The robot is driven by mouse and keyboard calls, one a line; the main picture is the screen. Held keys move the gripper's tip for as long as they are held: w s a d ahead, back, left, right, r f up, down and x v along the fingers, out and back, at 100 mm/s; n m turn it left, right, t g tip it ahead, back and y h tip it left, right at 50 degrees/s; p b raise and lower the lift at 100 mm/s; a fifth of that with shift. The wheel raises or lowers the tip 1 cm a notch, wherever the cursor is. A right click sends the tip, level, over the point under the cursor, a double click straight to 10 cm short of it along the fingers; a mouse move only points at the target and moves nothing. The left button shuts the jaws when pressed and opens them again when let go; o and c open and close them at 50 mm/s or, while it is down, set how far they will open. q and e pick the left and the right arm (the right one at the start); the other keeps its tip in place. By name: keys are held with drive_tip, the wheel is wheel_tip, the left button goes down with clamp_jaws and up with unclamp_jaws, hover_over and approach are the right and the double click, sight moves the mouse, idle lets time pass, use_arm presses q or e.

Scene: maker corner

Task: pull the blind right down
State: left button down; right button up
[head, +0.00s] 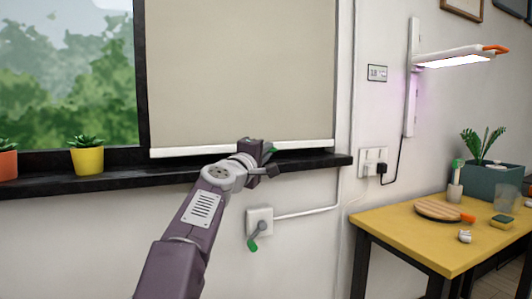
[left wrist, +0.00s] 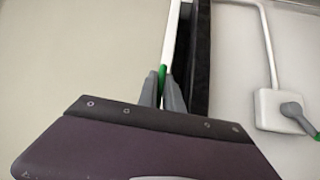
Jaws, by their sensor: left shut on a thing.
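The beige blind (head: 240,70) hangs over the right part of the window, with a white bottom bar (head: 190,151). The bar is low, close to the dark sill (head: 90,184); I cannot tell whether it touches. My left gripper (head: 270,158) is at the bar, right of its middle. In the left wrist view its fingers (left wrist: 162,80) are shut on a small green pull tab (left wrist: 162,74) at the white bar (left wrist: 171,40). The blind (left wrist: 80,50) fills the left of that view. The gripper hides part of the bar and tab. My right gripper is out of view.
Potted succulents in a yellow pot (head: 87,160) and an orange pot (head: 8,165) stand on the sill at left. A wall box with a green-tipped lever (head: 259,222) is below the sill. A yellow table (head: 400,228) with small items stands at right, under a lit wall lamp (head: 455,60).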

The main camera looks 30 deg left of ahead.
use_arm(q)
drive_tip(key=shift+w+f, duration=0.1)
drive_tip(key=shift+f, duration=0.25)
drive_tip(key=c, duration=1.5)
unclamp_jaws()
drive_tip(key=shift+r, duration=0.1)
drive_tip(key=shift+s, duration=0.35)
drive_tip(key=s+f+b, duration=0.1)
drive_tip(key=s+b, duration=0.1)
drive_tip(key=s, duration=0.6)
drive_tip(key=shift+s+d+b, duration=0.15)
drive_tip(key=shift+d+b, duration=0.2)
